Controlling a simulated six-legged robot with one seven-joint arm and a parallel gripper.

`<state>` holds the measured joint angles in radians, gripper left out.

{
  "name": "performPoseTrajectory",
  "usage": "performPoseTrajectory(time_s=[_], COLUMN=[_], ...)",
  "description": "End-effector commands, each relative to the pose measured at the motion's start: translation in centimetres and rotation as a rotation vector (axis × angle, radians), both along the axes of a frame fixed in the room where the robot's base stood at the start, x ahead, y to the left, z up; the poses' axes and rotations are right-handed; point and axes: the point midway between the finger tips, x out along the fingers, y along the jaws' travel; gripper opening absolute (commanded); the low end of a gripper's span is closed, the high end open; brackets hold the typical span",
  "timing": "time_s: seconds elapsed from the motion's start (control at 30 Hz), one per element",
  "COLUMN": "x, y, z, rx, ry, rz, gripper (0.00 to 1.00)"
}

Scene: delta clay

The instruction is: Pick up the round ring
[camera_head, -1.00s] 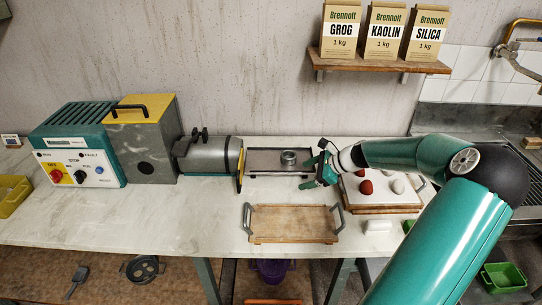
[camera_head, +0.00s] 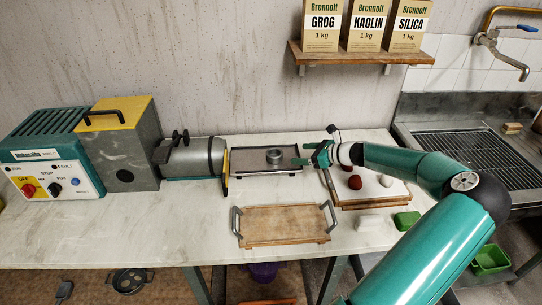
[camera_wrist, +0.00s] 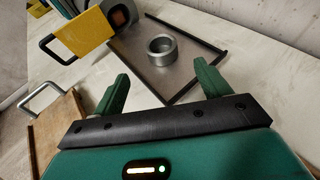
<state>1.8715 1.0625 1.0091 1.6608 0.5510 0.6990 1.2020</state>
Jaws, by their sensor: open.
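The round ring (camera_head: 274,157) is a short grey metal cylinder with an open middle. It sits on a dark, low-rimmed metal tray (camera_head: 247,168) in front of the extruder-like machine. In the wrist view the ring (camera_wrist: 161,50) lies ahead of my gripper, a little above the middle of the picture. My gripper (camera_head: 303,154) is to the right of the ring, over the tray's right end. In the wrist view its two green fingers (camera_wrist: 161,84) are wide apart with nothing between them. The ring is apart from both fingers.
A wooden tray with handles (camera_head: 285,224) lies in front. A white board with red and pale balls (camera_head: 372,183) is at the right. The machine's yellow plate (camera_wrist: 86,36) stands left of the metal tray. Bare table (camera_head: 190,215) lies at front left.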

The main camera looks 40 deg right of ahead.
Motion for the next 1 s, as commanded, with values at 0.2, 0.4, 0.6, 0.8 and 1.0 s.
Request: performPoseTrajectory(time_s=[0.2,0.4,0.6,0.8,1.0], x=[4.0,6.3,8.2,10.9,11.5], y=[1.2,1.8,2.3,2.9,3.0], z=[-1.7,-2.7,-3.4,-4.5,-4.8], rx=[0.001,0.0,0.002,0.0,-0.001], ry=[-0.002,0.0,-0.001,-0.001,0.001], rz=[0.005,0.004,0.007,0.007,0.006], gripper=[0.76,0.76,0.76,0.76,0.76])
